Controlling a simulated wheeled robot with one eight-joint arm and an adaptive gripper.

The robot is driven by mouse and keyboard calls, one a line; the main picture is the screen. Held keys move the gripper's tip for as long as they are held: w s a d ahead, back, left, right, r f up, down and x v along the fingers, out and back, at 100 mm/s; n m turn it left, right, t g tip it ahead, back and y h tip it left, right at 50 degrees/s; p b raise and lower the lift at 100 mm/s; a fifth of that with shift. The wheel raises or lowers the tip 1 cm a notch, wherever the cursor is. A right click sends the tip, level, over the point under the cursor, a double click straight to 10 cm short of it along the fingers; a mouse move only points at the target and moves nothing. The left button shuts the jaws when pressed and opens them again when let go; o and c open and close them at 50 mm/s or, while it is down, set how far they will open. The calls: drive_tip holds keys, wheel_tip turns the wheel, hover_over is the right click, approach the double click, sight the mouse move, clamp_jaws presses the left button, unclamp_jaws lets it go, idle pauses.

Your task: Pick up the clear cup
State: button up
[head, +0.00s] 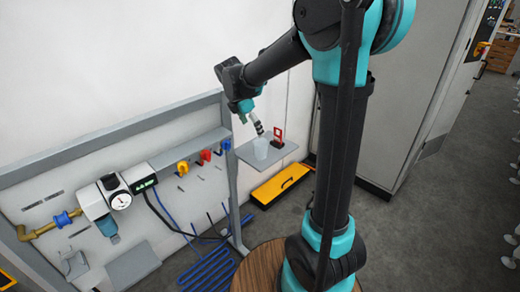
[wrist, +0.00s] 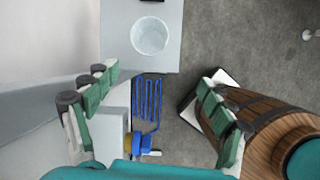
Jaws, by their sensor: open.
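The clear cup (head: 261,148) stands upright on a small grey shelf (head: 285,155) at the panel's right end in the head view. In the wrist view the cup (wrist: 150,36) is at top centre, seen from above with its round rim showing, and appears empty. My gripper (head: 257,127) is just above the cup in the head view. In the wrist view my gripper (wrist: 159,77) has its green-padded fingers spread wide, with nothing between them. The cup lies beyond the fingertips, apart from them.
A red-and-black item (head: 278,138) stands on the shelf close behind the cup. A yellow case (head: 281,185) lies on the floor below. Colored knobs (head: 205,157) and a gauge unit (head: 113,192) are on the panel to the left. A blue coil (wrist: 148,98) is below the shelf.

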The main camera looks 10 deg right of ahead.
sight(261, 148)
drive_tip(key=shift+n, duration=0.9)
drive_tip(key=x, duration=0.3)
drive_tip(key=w+x, duration=0.1)
drive_tip(key=x, duration=0.3)
drive_tip(key=w+x, duration=0.1)
drive_tip(key=x, duration=0.3)
drive_tip(key=shift+w+a, duration=0.2)
drive_tip(key=shift+a, duration=0.1)
drive_tip(key=shift+d+x, duration=0.15)
drive_tip(key=shift+x, duration=1.25)
drive_tip(key=shift+d+x, duration=0.2)
drive_tip(key=shift+x, duration=1.2)
drive_tip(key=shift+r, duration=0.1)
drive_tip(key=shift+c, duration=0.3)
drive_tip(key=c, duration=1.1)
